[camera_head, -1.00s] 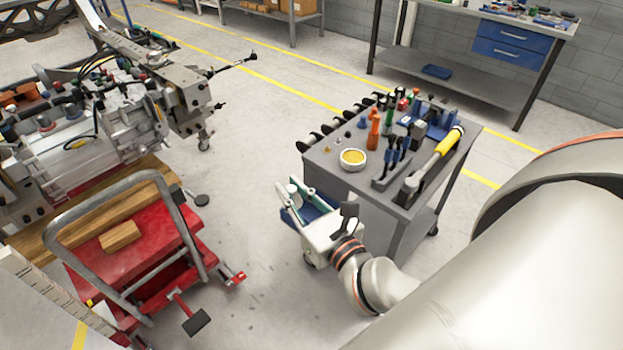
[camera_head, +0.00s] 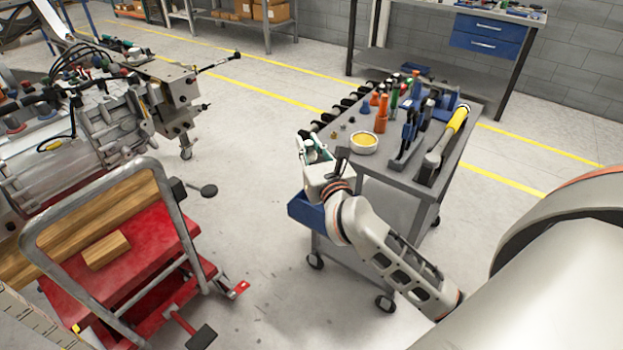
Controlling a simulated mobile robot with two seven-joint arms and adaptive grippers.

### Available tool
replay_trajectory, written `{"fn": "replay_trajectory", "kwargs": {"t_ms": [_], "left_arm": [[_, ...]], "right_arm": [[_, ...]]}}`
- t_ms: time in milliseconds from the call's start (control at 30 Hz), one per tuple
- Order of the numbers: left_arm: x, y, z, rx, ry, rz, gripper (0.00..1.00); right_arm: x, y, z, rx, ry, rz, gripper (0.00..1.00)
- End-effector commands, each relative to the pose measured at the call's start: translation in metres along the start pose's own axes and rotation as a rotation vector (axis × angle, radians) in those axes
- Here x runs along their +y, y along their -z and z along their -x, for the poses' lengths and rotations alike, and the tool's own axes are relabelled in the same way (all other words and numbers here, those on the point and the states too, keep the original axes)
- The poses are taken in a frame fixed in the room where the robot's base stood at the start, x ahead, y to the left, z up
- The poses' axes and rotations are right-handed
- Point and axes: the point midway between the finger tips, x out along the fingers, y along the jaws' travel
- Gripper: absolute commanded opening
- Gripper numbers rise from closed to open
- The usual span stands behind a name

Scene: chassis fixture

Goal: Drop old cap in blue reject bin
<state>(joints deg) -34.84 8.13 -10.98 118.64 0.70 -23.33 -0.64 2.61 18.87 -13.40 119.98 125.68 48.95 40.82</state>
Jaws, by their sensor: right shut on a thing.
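My right gripper (camera_head: 314,150) is at the left side of the grey tool cart (camera_head: 400,178), above the blue bin. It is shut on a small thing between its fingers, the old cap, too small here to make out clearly. The blue reject bin (camera_head: 303,211) hangs at the cart's left side, below the gripper and partly hidden by my right wrist and forearm. The inside of the bin is mostly hidden. My left gripper is not in view.
The cart top carries a bowl with yellow contents (camera_head: 363,142), an orange bottle (camera_head: 381,115), a yellow-handled tool (camera_head: 455,120) and several small parts. A red trolley (camera_head: 140,243) and an engine (camera_head: 90,140) stand at left. The floor between is clear.

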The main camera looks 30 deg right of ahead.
Motion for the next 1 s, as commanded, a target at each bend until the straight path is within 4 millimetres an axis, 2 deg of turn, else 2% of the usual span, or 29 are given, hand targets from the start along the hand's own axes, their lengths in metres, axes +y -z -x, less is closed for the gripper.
{"fn": "replay_trajectory", "kwargs": {"t_ms": [33, 200, 300, 433, 533, 733, 1000], "left_arm": [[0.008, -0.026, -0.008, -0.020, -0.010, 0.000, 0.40], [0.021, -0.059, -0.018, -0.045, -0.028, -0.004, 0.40], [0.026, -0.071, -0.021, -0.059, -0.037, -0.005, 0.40], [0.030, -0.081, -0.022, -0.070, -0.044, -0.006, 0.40], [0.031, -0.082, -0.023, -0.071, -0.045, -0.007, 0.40], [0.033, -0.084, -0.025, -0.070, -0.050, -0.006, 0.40], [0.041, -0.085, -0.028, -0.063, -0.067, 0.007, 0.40]], "right_arm": [[-0.007, 0.039, -0.018, 0.020, 0.026, 0.003, 0.05], [-0.031, 0.107, -0.066, 0.030, 0.098, 0.005, 0.05], [-0.040, 0.136, -0.085, 0.025, 0.127, 0.005, 0.05], [-0.048, 0.159, -0.100, 0.016, 0.150, 0.002, 0.05], [-0.051, 0.165, -0.105, 0.007, 0.157, 0.001, 0.05], [-0.052, 0.176, -0.107, 0.003, 0.160, 0.001, 0.05], [-0.051, 0.205, -0.106, 0.010, 0.160, 0.002, 0.05]]}}
